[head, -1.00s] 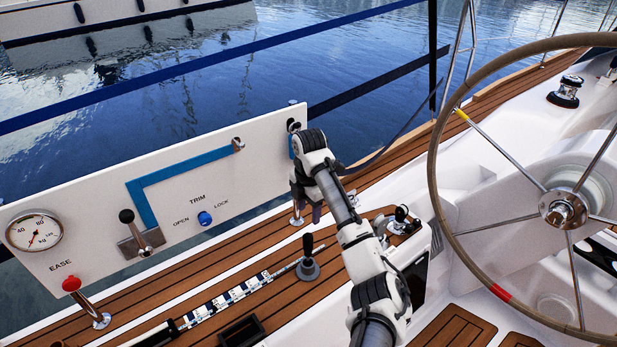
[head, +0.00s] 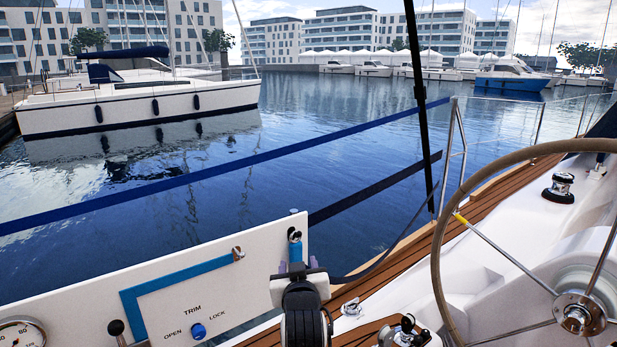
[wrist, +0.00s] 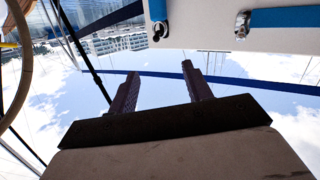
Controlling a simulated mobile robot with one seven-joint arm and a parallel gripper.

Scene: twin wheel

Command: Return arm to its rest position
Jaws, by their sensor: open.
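My arm (head: 303,310) shows in the head view at the bottom centre, folded, in front of the right end of the white control panel (head: 80,285). In the wrist view my gripper (wrist: 157,84) has its two dark fingers apart with only sky and a blue line between them. It is open and empty. In the head view the gripper is mostly hidden behind my wrist. The panel's edge shows upside down at the top of the wrist view, clear of the fingers.
The steering wheel (head: 440,250) stands at the right. A blue rail strap (head: 200,178) runs behind the panel. A winch (head: 560,188) sits on the white deck further right. The panel carries a blue knob (head: 198,331) and a lever (head: 116,328). Water and moored boats lie beyond.

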